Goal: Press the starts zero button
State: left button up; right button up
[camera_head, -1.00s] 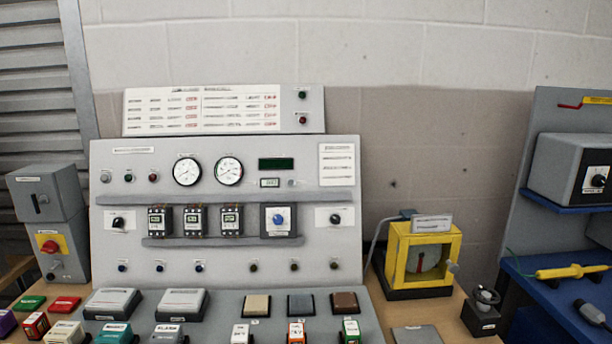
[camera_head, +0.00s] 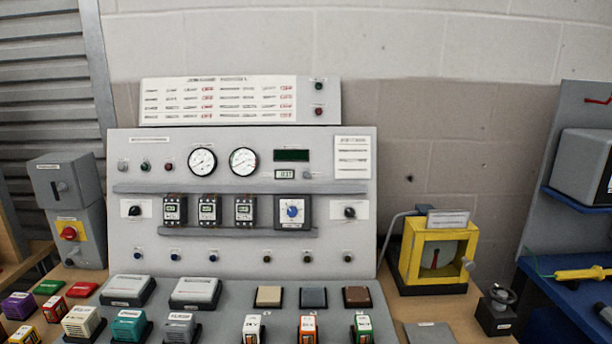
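A grey control panel (camera_head: 158,227) stands upright at the back of the bench. No label that I can read says starts zero, so I cannot tell which button is meant. A small counter display (camera_head: 285,174) sits under a dark green display (camera_head: 291,154), with a small round knob or button (camera_head: 308,174) just to its right. Small buttons or lamps also show at the panel's upper left, such as a red one (camera_head: 169,166), and in a row along its lower part, such as a blue one (camera_head: 175,256). Neither gripper is in view.
Loose blocks, including a teal one (camera_head: 128,325), and grey, beige and brown pads (camera_head: 357,296) lie in front of the panel. A yellow-framed device (camera_head: 438,255) stands to its right and a grey box with a red knob (camera_head: 69,233) to its left.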

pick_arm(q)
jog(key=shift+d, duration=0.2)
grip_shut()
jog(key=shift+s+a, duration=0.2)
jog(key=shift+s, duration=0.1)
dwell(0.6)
